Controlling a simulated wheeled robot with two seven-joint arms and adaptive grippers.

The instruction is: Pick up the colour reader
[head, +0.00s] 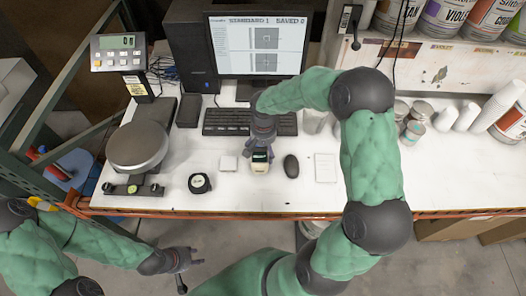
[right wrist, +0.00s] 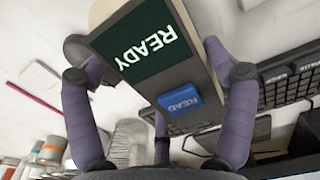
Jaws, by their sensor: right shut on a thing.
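The colour reader (head: 259,167) is a small cream-bodied device at the middle of the white bench, in front of the keyboard. In the right wrist view the colour reader (right wrist: 150,50) shows a dark green screen with READY and a blue READ button. My right gripper (head: 262,150) comes down over it from above. In the right wrist view the purple fingers of my right gripper (right wrist: 155,85) are shut on its two sides. I cannot tell whether it touches the bench. My left gripper (head: 189,271) is empty and open, in front of the bench edge.
Behind are the keyboard (head: 225,122) and monitor (head: 255,45). A round-pan scale (head: 137,147) stands left, cans (head: 412,132) right.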

